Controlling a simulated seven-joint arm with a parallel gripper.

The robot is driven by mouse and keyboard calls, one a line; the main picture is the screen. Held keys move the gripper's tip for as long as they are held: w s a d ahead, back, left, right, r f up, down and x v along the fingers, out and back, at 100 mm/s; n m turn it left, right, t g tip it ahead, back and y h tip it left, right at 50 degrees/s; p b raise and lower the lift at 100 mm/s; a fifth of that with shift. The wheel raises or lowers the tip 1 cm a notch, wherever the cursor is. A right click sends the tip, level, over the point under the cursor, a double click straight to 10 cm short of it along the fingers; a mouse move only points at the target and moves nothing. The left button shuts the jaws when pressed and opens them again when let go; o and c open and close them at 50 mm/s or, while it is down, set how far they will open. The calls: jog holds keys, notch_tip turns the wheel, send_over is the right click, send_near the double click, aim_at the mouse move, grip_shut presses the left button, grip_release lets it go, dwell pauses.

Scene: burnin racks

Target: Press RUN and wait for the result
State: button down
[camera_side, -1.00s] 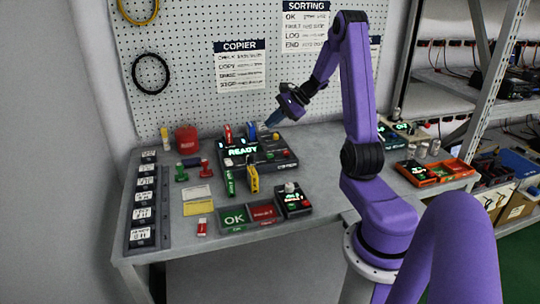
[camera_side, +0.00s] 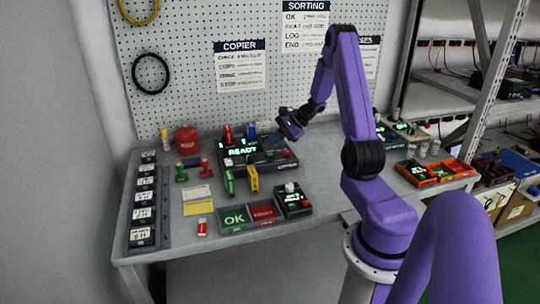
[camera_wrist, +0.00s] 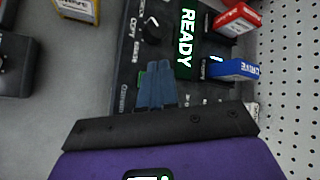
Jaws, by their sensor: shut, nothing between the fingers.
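The copier (camera_side: 262,164) is a dark box on the bench with a lit READY display (camera_side: 242,151). In the wrist view the same display (camera_wrist: 185,38) reads READY beside a black knob (camera_wrist: 152,30). My gripper (camera_side: 269,144) is shut and empty, low over the copier's right part. In the wrist view its blue fingers (camera_wrist: 158,70) are together over the panel. A sliver of a green button (camera_wrist: 141,78) shows beside them, mostly hidden. I cannot tell whether the fingertips touch it. I cannot read a RUN label.
A red drive (camera_wrist: 237,19) and a blue drive (camera_wrist: 234,69) stand at the copier's back. A yellow drive (camera_side: 252,179) and a green one (camera_side: 229,182) stand at its front. OK and red trays (camera_side: 235,216) lie in front. A small box with a knob (camera_side: 293,201) stands nearby.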

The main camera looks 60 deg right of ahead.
jog(key=shift+f, duration=0.6)
jog(key=shift+f, duration=0.1)
dwell(1.6)
jog(key=shift+f, duration=0.3)
jog(key=shift+f, duration=0.45)
dwell(0.8)
jog(key=shift+r, duration=0.9)
jog(key=shift+r, duration=2.5)
